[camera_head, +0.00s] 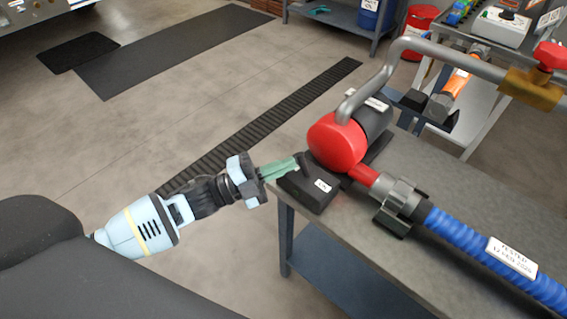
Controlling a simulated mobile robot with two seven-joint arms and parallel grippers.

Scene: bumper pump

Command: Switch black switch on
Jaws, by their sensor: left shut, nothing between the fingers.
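A red pump (336,145) with a dark motor (373,118) sits on a black base (303,194) at the left end of the grey table. A white label (323,185), which seems to read "ON", is on the base's front part. A small black switch lever (302,160) stands at the base's left edge, partly hidden by my fingertips. My left gripper (295,167) comes in from the left with its green fingers shut and empty. Its tips are at the lever; I cannot tell whether they touch it. My right gripper is not in view.
A blue hose (470,239) with a coupling runs right from the pump across the table (400,262). A grey pipe (436,55) rises above the pump to a brass valve with a red handle.

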